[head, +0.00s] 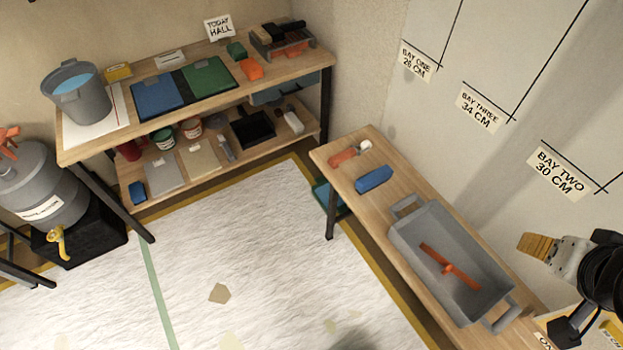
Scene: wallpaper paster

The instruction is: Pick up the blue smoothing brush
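A blue oblong block (373,179), which looks like the blue smoothing brush, lies on the narrow wooden bench (405,182) at the right. It lies between an orange-handled tool (350,153) and a grey tray. My gripper (575,285) is at the right edge, partly cut off by the frame. It is above the near end of the bench, well to the right of the blue brush and apart from it. The view does not show clearly whether its fingers are open or what, if anything, is between them.
The grey tray (402,239), with an orange tool (450,266) in it, lies between my gripper and the brush. The wall with bay labels (480,107) runs behind the bench. A two-level shelf (291,77) with several items stands at the back. White sheeting (240,255) covers the floor.

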